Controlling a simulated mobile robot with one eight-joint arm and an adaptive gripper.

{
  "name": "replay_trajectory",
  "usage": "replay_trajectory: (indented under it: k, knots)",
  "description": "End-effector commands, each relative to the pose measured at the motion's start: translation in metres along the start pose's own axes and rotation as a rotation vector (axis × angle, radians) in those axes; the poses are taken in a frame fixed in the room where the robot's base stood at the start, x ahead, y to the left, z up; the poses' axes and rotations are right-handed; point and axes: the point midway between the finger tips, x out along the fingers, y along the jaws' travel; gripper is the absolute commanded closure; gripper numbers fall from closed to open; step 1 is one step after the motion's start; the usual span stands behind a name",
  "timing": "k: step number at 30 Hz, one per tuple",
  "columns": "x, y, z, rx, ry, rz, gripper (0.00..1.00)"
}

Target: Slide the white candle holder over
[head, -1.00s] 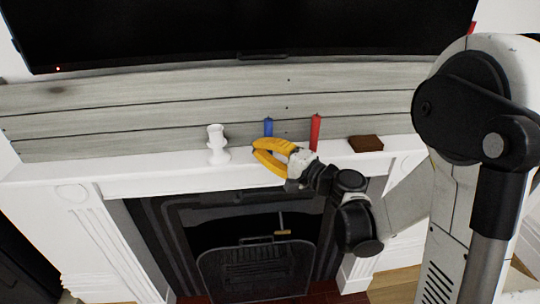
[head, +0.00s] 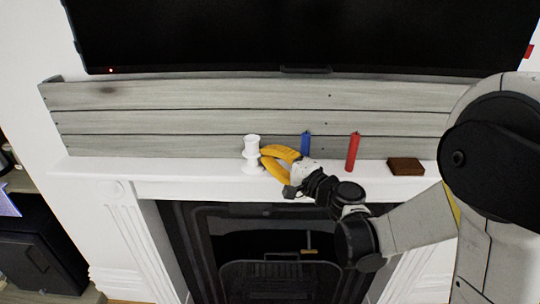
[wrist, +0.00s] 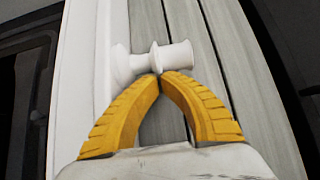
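The white candle holder (head: 252,156) stands upright on the white mantel (head: 190,172). My gripper (head: 263,156), with yellow arched fingers, is just right of it at stem height. In the wrist view the two fingertips (wrist: 161,76) meet, with nothing visible between them. They overlap the narrow waist of the candle holder (wrist: 130,64) there. The tips are touching it or very close; I cannot tell which.
A blue candle (head: 305,143) stands behind my gripper, partly hidden, and a red candle (head: 353,152) stands farther right. A brown block (head: 405,166) lies near the right end. The mantel left of the holder is clear. Grey planks (head: 200,122) back it.

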Motion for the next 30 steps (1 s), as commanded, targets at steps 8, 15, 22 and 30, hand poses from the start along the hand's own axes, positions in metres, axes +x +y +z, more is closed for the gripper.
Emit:
replay_trajectory:
  k: [8,15,22,30]
  knots:
    - [0.052,0.002,0.055,0.000,-0.009,0.000,1.00]
    - [0.103,0.001,0.106,0.000,-0.008,0.000,1.00]
    - [0.144,0.001,0.146,0.000,-0.006,0.000,1.00]
    - [0.157,0.000,0.158,0.000,-0.002,0.000,1.00]
